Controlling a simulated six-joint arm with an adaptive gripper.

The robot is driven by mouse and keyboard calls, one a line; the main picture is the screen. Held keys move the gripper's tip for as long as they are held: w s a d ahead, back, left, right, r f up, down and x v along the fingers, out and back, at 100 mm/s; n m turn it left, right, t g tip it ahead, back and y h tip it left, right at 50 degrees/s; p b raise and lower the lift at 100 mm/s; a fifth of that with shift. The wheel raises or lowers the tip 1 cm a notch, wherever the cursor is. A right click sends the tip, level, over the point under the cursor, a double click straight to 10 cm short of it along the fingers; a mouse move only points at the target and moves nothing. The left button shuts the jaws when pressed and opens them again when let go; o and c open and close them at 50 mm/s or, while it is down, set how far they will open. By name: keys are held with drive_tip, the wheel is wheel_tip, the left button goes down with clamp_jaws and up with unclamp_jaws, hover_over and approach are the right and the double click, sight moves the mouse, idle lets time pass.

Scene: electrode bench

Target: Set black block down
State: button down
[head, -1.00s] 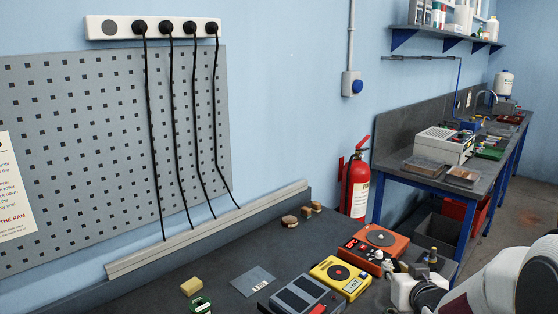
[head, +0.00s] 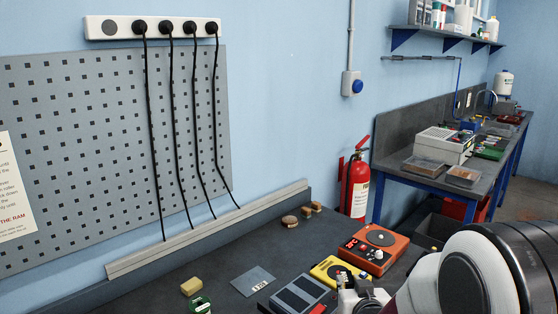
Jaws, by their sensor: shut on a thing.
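I cannot see the black block in this view. The end of my arm comes in from the lower right and reaches the bottom edge in front of the yellow device. My gripper's fingers are not visible; they are below the frame or hidden by the wrist. What they hold, and how far it is from the bench, cannot be seen.
On the dark bench are a grey two-panel device (head: 297,299), a yellow device (head: 330,268) partly behind my wrist, an orange device (head: 375,250), a clear sheet (head: 253,281), a yellow sponge (head: 191,286) and a green item (head: 201,304). Bare bench lies behind the sheet.

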drive_tip(key=shift+r, duration=0.15)
idle(0.4)
drive_tip(key=shift+r, duration=2.5)
drive_tip(key=w+a+r+n+y, duration=0.1)
drive_tip(key=w+a, duration=0.3)
drive_tip(key=a, duration=0.7)
drive_tip(key=w+a+r+n+y, duration=0.1)
drive_tip(key=w+a, duration=0.4)
drive_tip(key=a, duration=0.6)
drive_tip(key=s+a+f+n+g+y, duration=0.1)
drive_tip(key=s+a+y, duration=0.15)
drive_tip(key=a, duration=1.15)
drive_tip(key=s+a+f+n+y, duration=0.1)
drive_tip(key=s+a, duration=0.2)
drive_tip(key=a, duration=1.1)
wheel_tip(320, 180, down, 6)
drive_tip(key=shift+w+f, duration=0.2)
drive_tip(key=shift+w, duration=0.05)
drive_tip(key=shift+d+h, duration=0.1)
drive_tip(key=shift+h, duration=0.15)
drive_tip(key=shift+f, duration=3.1)
